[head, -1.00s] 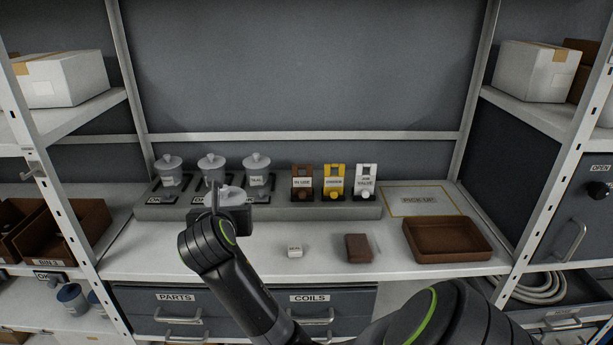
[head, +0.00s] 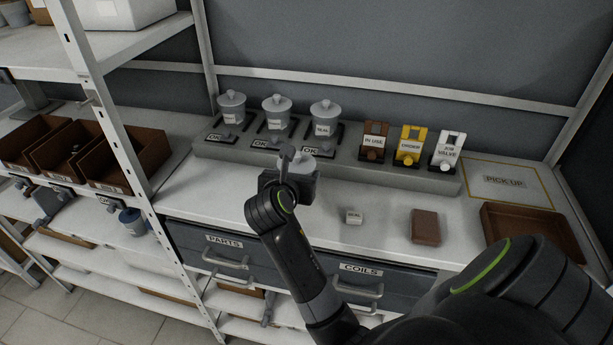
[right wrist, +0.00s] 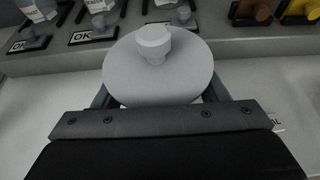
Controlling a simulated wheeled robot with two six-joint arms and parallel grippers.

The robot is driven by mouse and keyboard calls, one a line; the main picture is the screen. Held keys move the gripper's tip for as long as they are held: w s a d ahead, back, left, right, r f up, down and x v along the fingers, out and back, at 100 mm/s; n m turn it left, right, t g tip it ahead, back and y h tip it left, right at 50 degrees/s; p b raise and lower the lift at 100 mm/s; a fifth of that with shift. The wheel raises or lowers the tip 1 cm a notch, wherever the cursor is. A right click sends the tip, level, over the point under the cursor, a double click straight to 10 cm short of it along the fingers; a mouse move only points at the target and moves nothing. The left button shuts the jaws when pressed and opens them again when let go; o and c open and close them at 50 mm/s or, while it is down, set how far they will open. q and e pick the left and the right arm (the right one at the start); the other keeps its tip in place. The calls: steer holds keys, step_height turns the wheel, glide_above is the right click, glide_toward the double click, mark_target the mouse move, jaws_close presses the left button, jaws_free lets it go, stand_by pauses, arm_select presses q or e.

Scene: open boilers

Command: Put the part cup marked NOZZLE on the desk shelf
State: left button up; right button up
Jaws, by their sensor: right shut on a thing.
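My right gripper (head: 288,180) is shut on a pale grey lidded part cup (head: 303,165), held just in front of the raised grey desk ledge. In the right wrist view the cup's round lid and knob (right wrist: 155,60) show between the fingers (right wrist: 158,96); its label is hidden, so I cannot read its marking. Three similar lidded cups stand on the ledge (head: 222,155): a left one (head: 232,106), a middle one (head: 277,113) and a right one (head: 324,117) that reads SEAL. The left and middle labels are too small to read. My left gripper is not in view.
Brown, yellow and white tag stands (head: 409,145) stand right of the cups. A shelf post (head: 110,130) and brown bins (head: 120,160) are at left.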

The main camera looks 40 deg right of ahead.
steer(key=shift+f, duration=0.35)
steer(key=f, duration=0.3)
steer(key=shift+w+d+f, duration=0.15)
steer(key=shift+d+f, duration=0.05)
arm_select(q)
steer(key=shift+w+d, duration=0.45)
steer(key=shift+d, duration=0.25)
arm_select(e)
steer(key=shift+f, duration=0.15)
steer(key=o, duration=0.7)
steer(key=shift+f, duration=0.1)
steer(key=o, duration=0.4)
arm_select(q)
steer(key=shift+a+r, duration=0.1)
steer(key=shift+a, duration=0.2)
